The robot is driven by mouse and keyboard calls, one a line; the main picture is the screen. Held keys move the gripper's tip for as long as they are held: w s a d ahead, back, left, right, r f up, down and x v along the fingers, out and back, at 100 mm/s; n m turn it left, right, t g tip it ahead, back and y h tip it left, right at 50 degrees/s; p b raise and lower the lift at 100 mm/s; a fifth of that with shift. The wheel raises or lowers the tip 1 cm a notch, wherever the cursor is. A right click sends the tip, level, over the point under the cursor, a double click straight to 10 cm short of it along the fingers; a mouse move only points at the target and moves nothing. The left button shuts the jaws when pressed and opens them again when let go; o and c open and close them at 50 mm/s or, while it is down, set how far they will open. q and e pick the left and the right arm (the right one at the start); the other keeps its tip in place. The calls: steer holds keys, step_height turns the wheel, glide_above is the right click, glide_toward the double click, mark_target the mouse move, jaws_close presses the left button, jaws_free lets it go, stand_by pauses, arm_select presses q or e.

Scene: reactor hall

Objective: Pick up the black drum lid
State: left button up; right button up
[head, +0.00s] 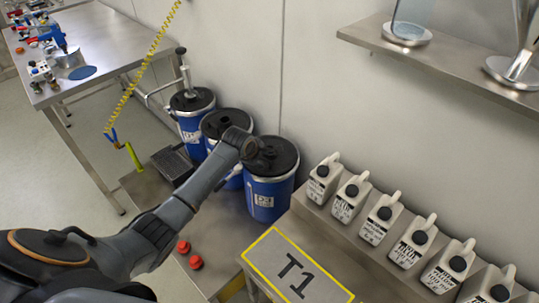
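Three blue drums with black lids stand in a row against the wall. The nearest drum (270,200) has a label that appears to read D3. Its black lid (284,157) is on top and partly covered by my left gripper (264,157). The gripper is dark against the dark lid, so I cannot tell whether its fingers are open or shut, or whether they touch the lid. The middle drum's black lid (217,124) is partly behind my arm. My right gripper is out of view.
Several white jugs (382,216) line a metal bench to the right, beside a T1 sign (293,268). Red caps (195,262) lie below my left arm. A steel table (95,50) stands at the back left. A wall shelf (450,65) holds glassware.

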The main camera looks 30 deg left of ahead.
arm_select(q)
steer(key=shift+w+f, duration=0.25)
steer(key=shift+f, duration=0.15)
jaws_close()
steer(key=shift+r, duration=0.15)
steer(key=shift+r, duration=0.65)
steer(key=s+a+r+b, duration=0.1)
steer(key=s+a+r, duration=0.5)
steer(key=s+r, duration=0.5)
steer(key=shift+s+r, duration=0.25)
steer(key=shift+s, duration=0.6)
